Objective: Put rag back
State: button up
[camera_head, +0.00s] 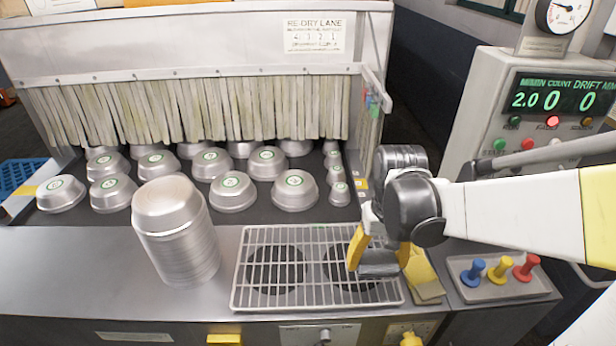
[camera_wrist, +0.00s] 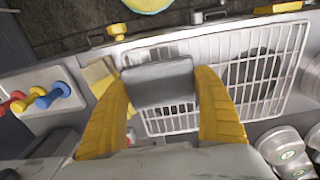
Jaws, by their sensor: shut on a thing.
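My gripper (camera_head: 380,256) hangs over the right part of the wire rack (camera_head: 318,238), its yellow fingers pointing down. It is shut on a dark grey, block-shaped thing that looks like the folded rag (camera_head: 379,269). In the wrist view the rag (camera_wrist: 160,84) spans the gap between the two fingers (camera_wrist: 160,98), with the rack behind it. I cannot tell whether the rag touches the rack. A yellowish pad or cloth (camera_head: 424,278) lies just right of the rack, close to my right finger.
A tall stack of metal pans (camera_head: 182,245) stands left of the rack. Several pans (camera_head: 233,190) sit on the dark belt before the strip curtain (camera_head: 200,110). A tray (camera_head: 490,293) with blue, yellow and red pegs lies right. A control box (camera_head: 550,110) stands behind my arm.

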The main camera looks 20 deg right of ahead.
jog(key=w+d+f+b, duration=0.1)
jog(key=w+f, duration=0.1)
jog(key=w, duration=0.1)
jog(key=w+d+f, duration=0.1)
jog(key=w+f, duration=0.1)
jog(key=w+d+f+b, duration=0.1)
jog(key=w+f, duration=0.1)
jog(key=w, duration=0.1)
jog(key=shift+w+d+b, duration=0.3)
jog(key=shift+d+b, duration=0.05)
jog(key=shift+f+b, duration=0.8)
jog(key=shift+f, duration=1.15)
jog(key=shift+f, duration=0.15)
jog(key=o, duration=1.1)
notch_tip(320, 180, up, 12)
jog(key=p, duration=0.4)
jog(key=s+a+r+n+t, duration=0.1)
jog(key=s+a+r+t, duration=0.2)
jog(key=s+a, duration=0.2)
jog(key=s+a+r+n+t, duration=0.2)
jog(key=s+a+r+t, duration=0.1)
jog(key=a, duration=0.5)
jog(key=s+t, duration=0.1)
jog(key=s, duration=0.1)
jog(key=shift+s+a+r, duration=0.15)
jog(key=shift+s+a, duration=0.1)
jog(key=shift+s, duration=0.1)
